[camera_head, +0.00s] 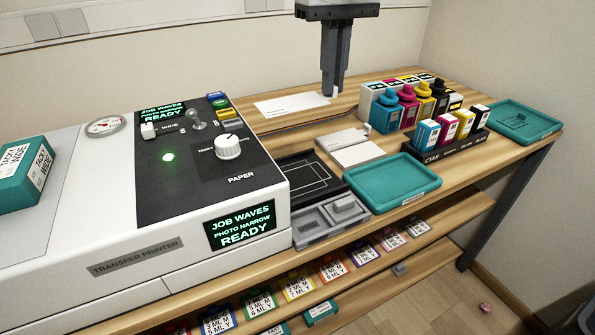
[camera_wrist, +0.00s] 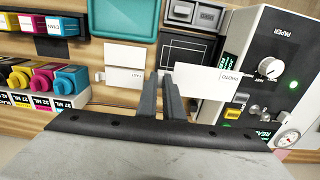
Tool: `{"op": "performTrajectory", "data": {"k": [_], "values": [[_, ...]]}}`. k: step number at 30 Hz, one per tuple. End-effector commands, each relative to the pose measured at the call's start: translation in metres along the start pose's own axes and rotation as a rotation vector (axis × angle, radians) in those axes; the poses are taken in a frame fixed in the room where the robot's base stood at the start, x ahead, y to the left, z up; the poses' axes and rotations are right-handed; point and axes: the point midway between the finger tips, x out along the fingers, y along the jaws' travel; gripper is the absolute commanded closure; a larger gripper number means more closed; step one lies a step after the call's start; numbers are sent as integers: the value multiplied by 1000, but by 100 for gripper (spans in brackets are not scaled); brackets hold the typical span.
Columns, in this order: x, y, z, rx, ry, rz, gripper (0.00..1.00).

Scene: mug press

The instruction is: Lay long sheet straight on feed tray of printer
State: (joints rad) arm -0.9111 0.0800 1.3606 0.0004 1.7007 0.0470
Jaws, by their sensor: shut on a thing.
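A long white sheet (camera_head: 292,104) with small print is held at its right end, in the head view, by my gripper (camera_head: 334,93). It extends left toward the printer (camera_head: 110,225). In the wrist view my gripper (camera_wrist: 166,78) is shut on the sheet's left end. The sheet, marked PHOTO (camera_wrist: 212,78), reaches right past the printer's edge there. A black tray with a white outlined rectangle (camera_head: 307,172) lies against the printer's side and looks like the feed tray. It also shows in the wrist view (camera_wrist: 188,44), bare. The sheet appears raised; its exact height is unclear.
A stack of white sheets (camera_head: 352,148) lies beside the black tray. A grey compartment tray (camera_head: 330,220) and a teal tray (camera_head: 392,182) are at the front. Ink bottles (camera_head: 408,108) and a black cartridge rack (camera_head: 450,145) stand to the right.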

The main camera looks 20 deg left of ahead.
Motion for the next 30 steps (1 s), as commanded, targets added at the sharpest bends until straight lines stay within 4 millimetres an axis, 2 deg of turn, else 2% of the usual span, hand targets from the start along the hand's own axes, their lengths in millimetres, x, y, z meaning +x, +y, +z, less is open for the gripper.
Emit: {"op": "performTrajectory", "data": {"k": [15, 18, 26, 30], "values": [[107, 0, 1, 0, -3, 0, 100], [120, 0, 1, 0, -2, 0, 100], [134, 0, 0, 0, -2, 0, 100], [152, 0, 1, 0, -3, 0, 100]]}}
